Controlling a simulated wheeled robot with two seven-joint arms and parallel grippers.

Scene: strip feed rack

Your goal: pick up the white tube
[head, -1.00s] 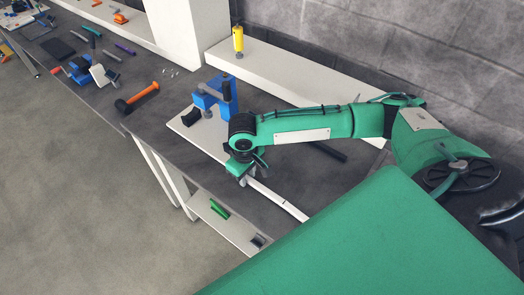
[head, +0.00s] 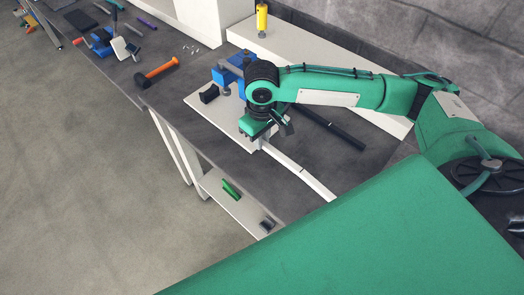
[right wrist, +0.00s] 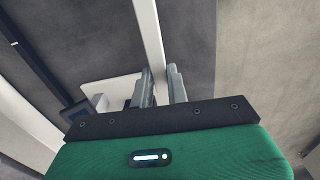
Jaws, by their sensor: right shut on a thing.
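The white tube (head: 300,172) is a long thin white strip near the bench's front edge in the head view. It runs from my right gripper (head: 262,144) toward the lower right and looks slightly bent. In the right wrist view the tube (right wrist: 149,35) runs from the top edge down between the two grey fingers of my right gripper (right wrist: 161,78), which is shut on it. I cannot tell whether the tube touches the bench. My left gripper is not in view.
A blue fixture (head: 226,75) stands on a white plate (head: 205,105) just beyond the gripper. A black bar (head: 330,127) lies behind the tube. An orange-handled hammer (head: 160,70) lies farther left. A yellow item (head: 262,18) stands on the white ledge.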

